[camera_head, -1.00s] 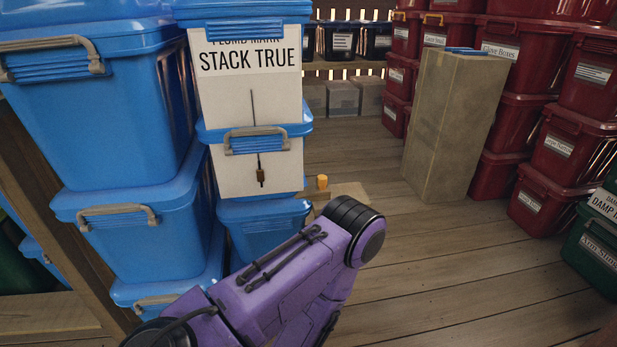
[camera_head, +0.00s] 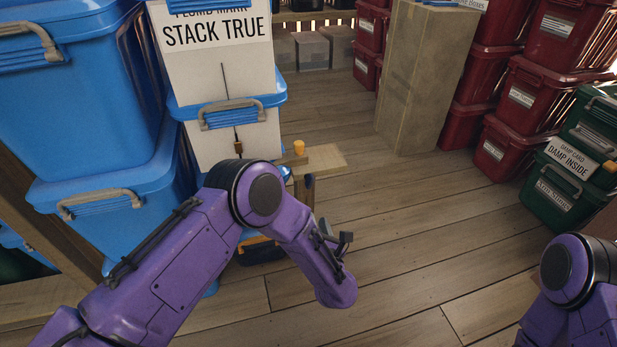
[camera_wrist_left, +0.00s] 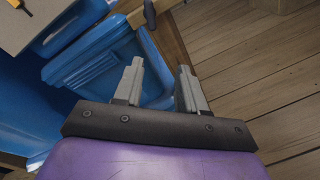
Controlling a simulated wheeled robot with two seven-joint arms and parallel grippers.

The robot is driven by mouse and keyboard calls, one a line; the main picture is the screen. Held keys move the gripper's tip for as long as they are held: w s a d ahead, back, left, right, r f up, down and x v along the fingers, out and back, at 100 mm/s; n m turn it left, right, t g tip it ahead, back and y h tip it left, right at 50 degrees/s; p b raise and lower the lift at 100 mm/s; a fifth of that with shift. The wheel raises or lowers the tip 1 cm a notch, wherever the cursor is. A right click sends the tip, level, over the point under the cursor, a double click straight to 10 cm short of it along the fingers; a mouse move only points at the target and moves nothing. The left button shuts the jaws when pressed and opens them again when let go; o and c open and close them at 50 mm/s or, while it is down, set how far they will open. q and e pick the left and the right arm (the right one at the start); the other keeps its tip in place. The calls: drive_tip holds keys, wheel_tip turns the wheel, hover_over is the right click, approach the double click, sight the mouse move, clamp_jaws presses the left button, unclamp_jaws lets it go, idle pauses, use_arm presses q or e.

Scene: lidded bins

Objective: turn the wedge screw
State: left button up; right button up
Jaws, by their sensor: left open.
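A yellow-orange knob (camera_head: 299,147) stands upright on a light wooden board (camera_head: 325,160) beside the blue stack; I cannot tell whether it is the wedge screw. A dark handle-like piece (camera_wrist_left: 150,13) shows by a wooden post at the top of the left wrist view; I cannot tell if it is the screw. My left gripper (camera_wrist_left: 160,70) is open and empty, its two grey fingers apart over a blue bin (camera_wrist_left: 95,65). My right gripper is out of view.
Stacked blue bins (camera_head: 100,165) stand at the left, with a white plumb-mark bin (camera_head: 215,70) beside them. A tall cardboard box (camera_head: 420,75), red bins (camera_head: 510,95) and green bins (camera_head: 560,190) stand back and right. The wooden floor (camera_head: 400,230) between is clear.

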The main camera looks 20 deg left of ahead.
sight(311, 185)
use_arm(q)
drive_tip(key=w+a+r+n, duration=0.1)
drive_tip(key=w, duration=0.2)
drive_tip(key=w+a+r+n+y+b, duration=0.1)
drive_tip(key=w+a+n, duration=0.1)
drive_tip(key=w, duration=0.1)
drive_tip(key=w+a+r+n+b, duration=0.1)
drive_tip(key=w+a, duration=0.1)
drive_tip(key=w, duration=0.2)
drive_tip(key=shift+w+r+n+y, duration=0.1)
drive_tip(key=shift+r+n+y, duration=0.1)
drive_tip(key=shift+n+y, duration=0.15)
clamp_jaws()
